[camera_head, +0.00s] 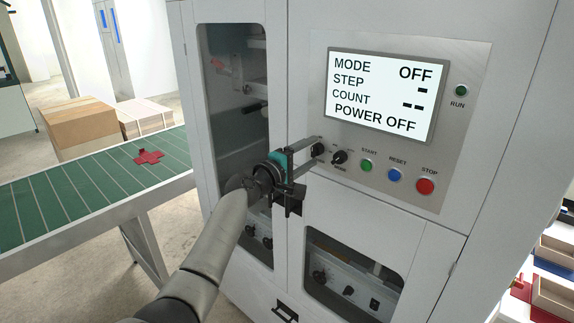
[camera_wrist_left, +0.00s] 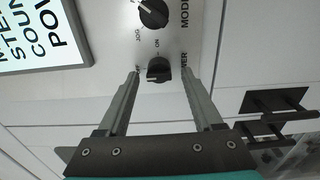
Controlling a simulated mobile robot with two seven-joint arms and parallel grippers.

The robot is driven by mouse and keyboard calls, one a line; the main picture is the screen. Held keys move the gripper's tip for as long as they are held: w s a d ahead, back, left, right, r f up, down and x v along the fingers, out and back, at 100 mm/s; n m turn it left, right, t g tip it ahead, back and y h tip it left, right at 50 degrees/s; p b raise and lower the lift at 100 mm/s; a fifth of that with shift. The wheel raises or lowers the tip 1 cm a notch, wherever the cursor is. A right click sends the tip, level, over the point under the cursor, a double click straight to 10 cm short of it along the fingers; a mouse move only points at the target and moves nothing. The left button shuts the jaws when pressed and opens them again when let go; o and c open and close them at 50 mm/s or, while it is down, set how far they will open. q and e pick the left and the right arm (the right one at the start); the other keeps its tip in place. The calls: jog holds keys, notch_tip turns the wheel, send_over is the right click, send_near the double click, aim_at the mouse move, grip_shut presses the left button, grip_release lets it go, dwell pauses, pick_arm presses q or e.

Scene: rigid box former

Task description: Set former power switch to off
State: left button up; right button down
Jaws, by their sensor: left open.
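The former's power switch (camera_wrist_left: 158,70) is a small black rotary knob on the silver control panel. In the left wrist view it lies between my left gripper's (camera_wrist_left: 161,73) two fingertips, with an ON label beside it; the fingers partly cover the other labels. I cannot tell whether either finger touches the knob, nor exactly where it points. In the head view my open left gripper (camera_head: 311,150) reaches the panel's lower left, around the switch (camera_head: 318,149). The display (camera_head: 381,95) reads MODE OFF and POWER OFF. My right gripper is not in view.
The mode knob (camera_head: 339,157) sits close beside the power switch. Green start (camera_head: 366,165), blue reset (camera_head: 394,175) and red stop (camera_head: 425,186) buttons follow to the right. A black door handle (camera_wrist_left: 272,101) is near. A green conveyor (camera_head: 85,185) stands at left.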

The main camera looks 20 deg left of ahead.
pick_arm(q)
jog(key=v, duration=1.4)
jog(key=shift+s, duration=0.35)
jog(key=shift+a, duration=0.15)
notch_tip(320, 180, down, 23)
jog(key=a+m+g+y+b, duration=0.1)
jog(key=g+y+b, duration=0.2)
jog(key=b, duration=0.2)
jog(key=s+f+m+g+y+b, duration=0.15)
jog(key=s+f, duration=0.35)
jog(key=f, duration=0.7)
jog(key=s+f+m+g+b, duration=0.25)
jog(key=s+f, duration=0.25)
jog(key=f, duration=0.7)
jog(key=s+d+f+m+g+b, duration=0.2)
jog(key=s+f+m+g+b, duration=0.1)
jog(key=s+f, duration=0.7)
jog(key=s+d+f+m+g+y+b, duration=0.1)
jog(key=s+d+f+m+g+b, duration=0.1)
jog(key=s+f, duration=0.9)
jog(key=s+d+f+m+g+b, duration=0.3)
jog(key=s+f, duration=0.7)
jog(key=s, duration=0.8)
jog(key=m+g+b, duration=0.1)
jog(key=m+b, duration=0.1)
jog(key=m, duration=0.1)
jog(key=shift+s+m+y, duration=0.2)
jog(key=shift+m+y, duration=0.1)
jog(key=shift+y, duration=0.05)
jog(key=shift+f, duration=0.15)
